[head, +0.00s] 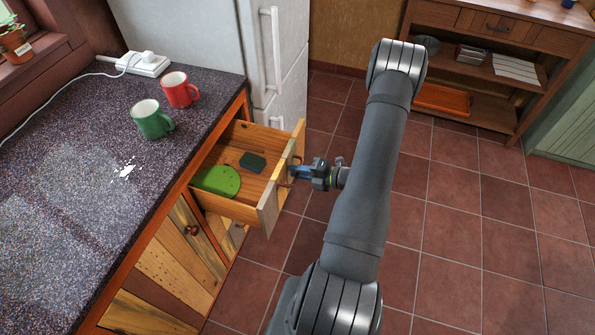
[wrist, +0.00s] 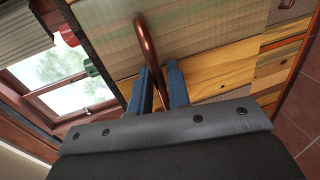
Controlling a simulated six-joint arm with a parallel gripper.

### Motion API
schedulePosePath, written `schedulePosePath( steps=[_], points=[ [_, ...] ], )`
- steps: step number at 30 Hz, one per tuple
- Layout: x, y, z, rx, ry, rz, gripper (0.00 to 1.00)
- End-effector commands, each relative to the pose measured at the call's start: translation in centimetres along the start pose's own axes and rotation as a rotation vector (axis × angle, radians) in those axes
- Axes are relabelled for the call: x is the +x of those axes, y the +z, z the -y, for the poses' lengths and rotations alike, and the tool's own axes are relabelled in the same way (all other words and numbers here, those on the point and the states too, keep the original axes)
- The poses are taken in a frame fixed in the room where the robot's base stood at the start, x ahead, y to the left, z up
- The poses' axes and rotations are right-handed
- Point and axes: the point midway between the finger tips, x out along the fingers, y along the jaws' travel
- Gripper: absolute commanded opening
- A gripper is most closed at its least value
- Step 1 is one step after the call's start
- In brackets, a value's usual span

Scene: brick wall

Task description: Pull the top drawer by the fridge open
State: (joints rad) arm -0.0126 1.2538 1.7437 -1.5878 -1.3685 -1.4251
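The top drawer (head: 268,207) by the fridge is pulled well out from the wooden counter. Its inside shows a green rounded item (head: 217,180) and a small dark green block (head: 253,162). My gripper (head: 296,173) is at the outer side of the drawer front. In the wrist view, the copper-coloured bar handle (wrist: 147,40) runs down between the two blue-grey fingers (wrist: 162,85), which are close around it. The lower end of the handle is hidden behind the gripper body.
The white fridge (head: 215,40) stands just beyond the drawer. A red mug (head: 177,90) and a green mug (head: 148,120) stand on the speckled counter (head: 75,165). Tiled floor (head: 450,220) is open to the right. A wooden shelf (head: 465,90) stands at the back right.

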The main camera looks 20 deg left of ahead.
Motion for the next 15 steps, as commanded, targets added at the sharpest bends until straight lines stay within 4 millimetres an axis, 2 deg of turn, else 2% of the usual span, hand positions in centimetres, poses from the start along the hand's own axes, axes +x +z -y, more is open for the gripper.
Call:
schedulePosePath(
  steps=[10, 15],
  points=[
    [-0.1, 0.0, 0.0, 0.000, 0.000, 0.001, 0.27],
    [-1.5, 0.1, 0.0, 0.000, 0.000, 0.004, 0.27]
  ],
)
